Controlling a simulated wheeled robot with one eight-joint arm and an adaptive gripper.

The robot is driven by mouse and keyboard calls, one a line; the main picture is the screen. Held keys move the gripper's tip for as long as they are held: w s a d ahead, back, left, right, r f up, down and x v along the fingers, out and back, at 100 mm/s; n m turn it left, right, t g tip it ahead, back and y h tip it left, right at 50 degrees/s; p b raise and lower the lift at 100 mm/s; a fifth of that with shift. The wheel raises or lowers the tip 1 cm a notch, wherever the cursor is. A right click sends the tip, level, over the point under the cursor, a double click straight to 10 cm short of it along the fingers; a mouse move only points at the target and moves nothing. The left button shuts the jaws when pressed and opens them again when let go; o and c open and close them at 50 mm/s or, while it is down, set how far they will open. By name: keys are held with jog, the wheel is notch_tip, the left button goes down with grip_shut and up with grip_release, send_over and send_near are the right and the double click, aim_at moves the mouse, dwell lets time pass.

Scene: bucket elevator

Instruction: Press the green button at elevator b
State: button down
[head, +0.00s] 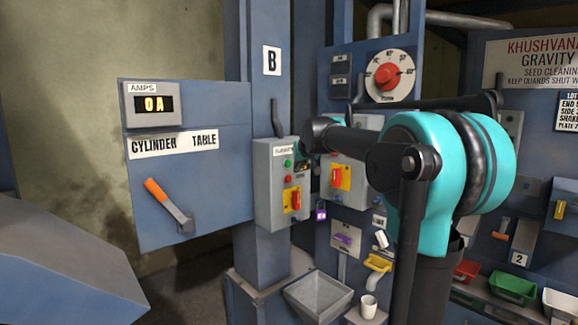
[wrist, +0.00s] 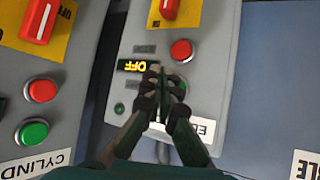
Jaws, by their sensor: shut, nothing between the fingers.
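The elevator box on post B (head: 272,205) is a grey panel with a green button (head: 288,163) above a red button (head: 288,178) and a red rotary switch on a yellow plate (head: 292,200). In the upside-down wrist view, my gripper (wrist: 162,76) is shut and empty over this box's face, near its red button (wrist: 181,50) and a display reading OFF (wrist: 133,66).
A second grey box, labelled CYLIND in the wrist view, stands close by with its own red button (wrist: 43,90) and green button (wrist: 32,131). A cylinder table panel (head: 190,210) with an orange-handled lever (head: 168,205) is at left. A metal hopper (head: 318,296) sits below.

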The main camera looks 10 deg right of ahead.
jog(key=shift+w+a, duration=0.6)
jog(key=shift+w, duration=0.3)
jog(key=shift+w+a, duration=0.1)
dwell(0.8)
jog(key=shift+w+a, duration=0.15)
jog(key=shift+w, duration=0.05)
jog(key=shift+w+a, duration=0.3)
jog(key=shift+w, duration=0.1)
dwell(0.9)
dwell(0.4)
jog(key=shift+s+d, duration=0.55)
jog(key=shift+s, duration=0.2)
jog(key=shift+s+d, duration=0.75)
jog(key=shift+s, duration=0.3)
jog(key=shift+s+d, duration=0.7)
jog(key=shift+s, duration=0.3)
